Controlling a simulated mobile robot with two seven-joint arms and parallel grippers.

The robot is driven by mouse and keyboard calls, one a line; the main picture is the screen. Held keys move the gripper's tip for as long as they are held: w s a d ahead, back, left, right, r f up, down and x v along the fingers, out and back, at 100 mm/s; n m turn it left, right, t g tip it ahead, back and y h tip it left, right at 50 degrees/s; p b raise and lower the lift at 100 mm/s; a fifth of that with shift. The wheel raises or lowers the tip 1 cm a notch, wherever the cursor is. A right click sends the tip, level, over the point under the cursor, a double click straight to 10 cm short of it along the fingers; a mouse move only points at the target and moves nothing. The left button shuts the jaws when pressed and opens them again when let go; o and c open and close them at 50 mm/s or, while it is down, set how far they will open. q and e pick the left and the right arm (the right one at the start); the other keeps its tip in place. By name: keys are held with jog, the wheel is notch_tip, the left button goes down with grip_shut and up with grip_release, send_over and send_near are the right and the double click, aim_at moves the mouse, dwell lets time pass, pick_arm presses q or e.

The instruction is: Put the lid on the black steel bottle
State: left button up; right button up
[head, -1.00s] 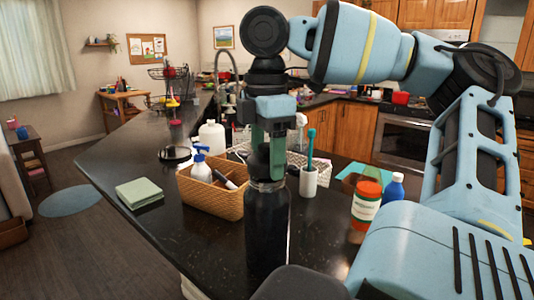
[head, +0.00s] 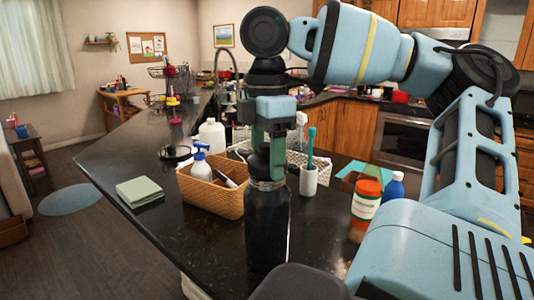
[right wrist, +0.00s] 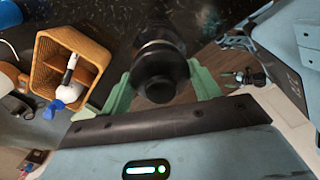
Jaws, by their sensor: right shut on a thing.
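The black steel bottle (head: 267,225) stands upright on the dark counter, with a silver band near its top. The black lid (right wrist: 160,75) has a round knob and shows in the right wrist view between my green fingers. My right gripper (head: 267,160) points down from above and is shut on the lid. The lid is over the bottle's mouth, in line with it and apparently touching. Whether it is fully seated I cannot tell. The bottle also shows behind the lid in the right wrist view (right wrist: 157,34).
A wicker basket (head: 212,198) with a pump bottle stands just left of the bottle. A white cup with a toothbrush (head: 308,181), an orange bottle (head: 366,200) and a blue bottle (head: 393,187) stand to the right.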

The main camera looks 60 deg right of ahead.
jog(key=o, duration=1.3)
jog(key=shift+o, duration=0.2)
jog(key=shift+r, duration=3.5)
grip_shut()
jog(key=shift+w, duration=0.1)
